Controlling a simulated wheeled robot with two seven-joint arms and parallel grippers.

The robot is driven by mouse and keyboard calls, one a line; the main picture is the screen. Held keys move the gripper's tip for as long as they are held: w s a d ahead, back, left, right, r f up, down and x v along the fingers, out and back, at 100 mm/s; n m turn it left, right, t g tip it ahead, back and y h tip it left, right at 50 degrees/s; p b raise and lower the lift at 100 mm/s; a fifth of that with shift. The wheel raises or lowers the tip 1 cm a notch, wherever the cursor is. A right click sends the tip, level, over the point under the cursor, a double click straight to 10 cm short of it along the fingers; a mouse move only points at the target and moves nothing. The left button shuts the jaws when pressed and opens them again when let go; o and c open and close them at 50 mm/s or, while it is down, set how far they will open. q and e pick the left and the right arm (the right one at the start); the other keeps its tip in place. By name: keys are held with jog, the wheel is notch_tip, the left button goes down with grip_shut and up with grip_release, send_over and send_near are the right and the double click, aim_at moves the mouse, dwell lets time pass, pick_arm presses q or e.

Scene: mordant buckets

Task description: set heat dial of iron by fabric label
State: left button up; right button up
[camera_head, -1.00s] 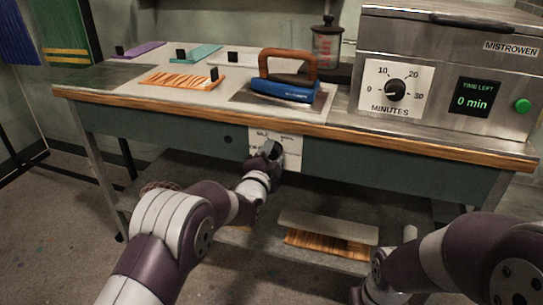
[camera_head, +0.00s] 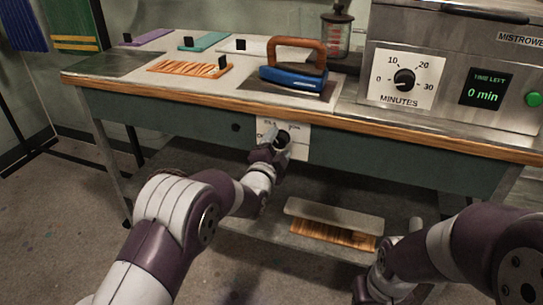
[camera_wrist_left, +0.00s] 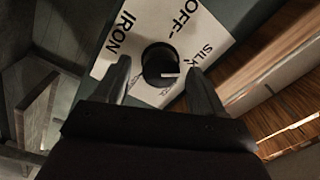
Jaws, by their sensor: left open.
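The iron's heat dial is a round black knob (camera_wrist_left: 160,62) with a pale pointer mark, on a white plate (camera_wrist_left: 115,42) printed IRON, OFF and SILK; other lettering is partly covered. In the head view the plate (camera_head: 300,148) is on the table's front apron. My left gripper (camera_wrist_left: 158,72) is open, one finger on each side of the knob; I cannot tell whether they touch it. In the head view my left gripper (camera_head: 276,143) covers part of the plate. The blue iron (camera_head: 293,78) with a brown handle rests on the tabletop. No fabric label is readable.
Purple (camera_head: 150,37), teal (camera_head: 203,41), white (camera_head: 262,46) and orange-striped (camera_head: 185,69) pieces with black tabs lie on the table. A steel machine with a minutes dial (camera_head: 404,79) stands at right. A lower shelf holds a wood-and-grey item (camera_head: 335,232).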

pick_arm(q)
jog(key=p+v, duration=0.2)
jog(key=v, duration=0.9)
jog(key=shift+s, duration=0.3)
jog(key=shift+a, duration=0.15)
